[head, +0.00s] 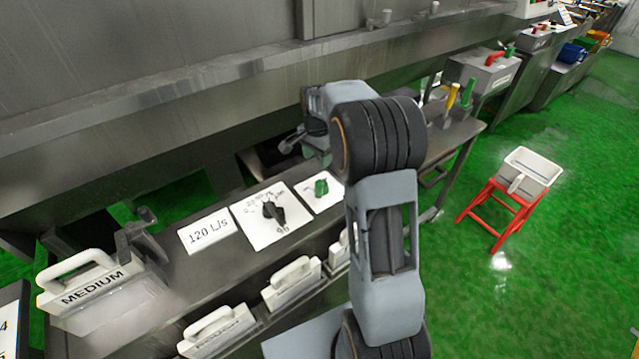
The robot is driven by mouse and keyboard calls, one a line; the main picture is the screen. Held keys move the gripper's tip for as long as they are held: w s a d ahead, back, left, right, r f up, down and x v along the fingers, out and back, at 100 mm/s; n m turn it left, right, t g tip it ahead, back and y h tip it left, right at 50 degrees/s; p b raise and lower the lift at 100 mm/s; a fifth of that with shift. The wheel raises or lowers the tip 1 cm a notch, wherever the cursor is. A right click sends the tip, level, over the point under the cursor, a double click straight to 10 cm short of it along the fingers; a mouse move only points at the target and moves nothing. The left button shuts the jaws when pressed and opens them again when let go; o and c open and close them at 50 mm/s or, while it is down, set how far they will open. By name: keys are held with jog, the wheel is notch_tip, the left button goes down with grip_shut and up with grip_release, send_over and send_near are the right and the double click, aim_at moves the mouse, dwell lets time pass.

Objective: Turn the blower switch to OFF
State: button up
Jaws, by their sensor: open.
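A green knob (321,188) sits on a small white plate on the dark console, just left of my arm. Part of its plate is hidden by my arm and its lettering is too small to read. A black knob (273,211) sits on a larger white dial plate with small numbers, to its left. I cannot tell from lettering which one is the blower switch. My gripper (288,141) is open and empty, pointing left above and behind the knobs, apart from both. Its fingers are small and partly dark against the background.
A "120 L/s" card (205,231) lies left of the dial. A "MEDIUM" handled box (100,290) stands at left beside a clamp-like bracket (140,240). Several white handled boxes line the console's front. A grey metal ledge (150,85) runs behind. A red stool (500,205) holds a white tray.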

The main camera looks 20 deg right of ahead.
aim_at(319, 181)
jog(key=f, duration=0.1)
jog(key=w+d+f+m, duration=0.1)
jog(key=shift+f, duration=0.35)
notch_tip(319, 181, down, 12)
jog(key=shift+p, duration=1.2)
grip_shut()
